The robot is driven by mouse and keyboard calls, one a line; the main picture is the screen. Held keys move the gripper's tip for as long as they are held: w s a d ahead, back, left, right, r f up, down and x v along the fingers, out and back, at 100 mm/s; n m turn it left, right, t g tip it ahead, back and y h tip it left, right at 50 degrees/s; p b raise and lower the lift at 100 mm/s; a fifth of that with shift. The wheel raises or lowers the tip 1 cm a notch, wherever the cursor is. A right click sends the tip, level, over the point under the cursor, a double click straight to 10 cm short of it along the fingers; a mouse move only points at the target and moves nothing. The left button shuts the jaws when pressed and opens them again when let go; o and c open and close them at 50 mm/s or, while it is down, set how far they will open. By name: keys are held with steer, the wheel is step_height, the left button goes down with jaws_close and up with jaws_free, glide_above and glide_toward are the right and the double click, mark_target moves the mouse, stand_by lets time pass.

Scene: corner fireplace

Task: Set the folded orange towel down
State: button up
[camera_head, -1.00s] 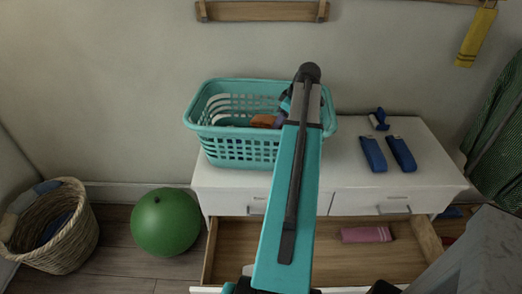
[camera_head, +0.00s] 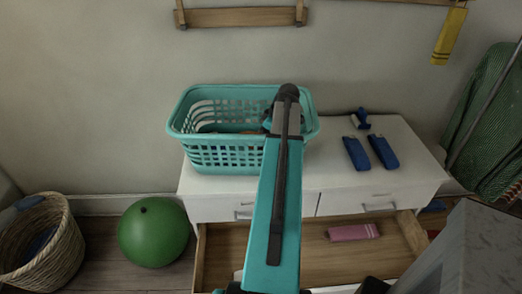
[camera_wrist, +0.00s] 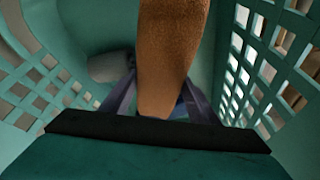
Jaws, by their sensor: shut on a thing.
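The folded orange towel (camera_wrist: 170,45) fills the upper middle of the wrist view, held between the two fingers of my gripper (camera_wrist: 158,97). My gripper is shut on it, inside the turquoise laundry basket (camera_head: 225,155), whose slotted walls also show on both sides in the wrist view (camera_wrist: 285,60). The basket stands on the white dresser's left part. In the head view my arm hides the gripper, and the towel cannot be made out clearly. Whether the towel touches the basket's floor, I cannot tell.
The white dresser (camera_head: 335,185) holds blue folded towels (camera_head: 357,153) right of the basket. Its open drawer (camera_head: 300,255) holds a pink towel (camera_head: 353,231). A wicker basket (camera_head: 45,250) and green ball (camera_head: 153,232) stand on the floor at left. A yellow towel (camera_head: 449,36) hangs at upper right.

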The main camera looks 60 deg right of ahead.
steer(key=shift+f, duration=1.05)
steer(key=shift+f, duration=0.1)
steer(key=shift+f+p, duration=0.65)
steer(key=shift+f, duration=1.1)
steer(key=shift+f, duration=0.2)
steer(key=o, duration=1)
steer(key=shift+s+r, duration=0.1)
steer(key=shift+r, duration=0.2)
steer(key=shift+b+v, duration=1.6)
steer(key=shift+v, duration=4.3)
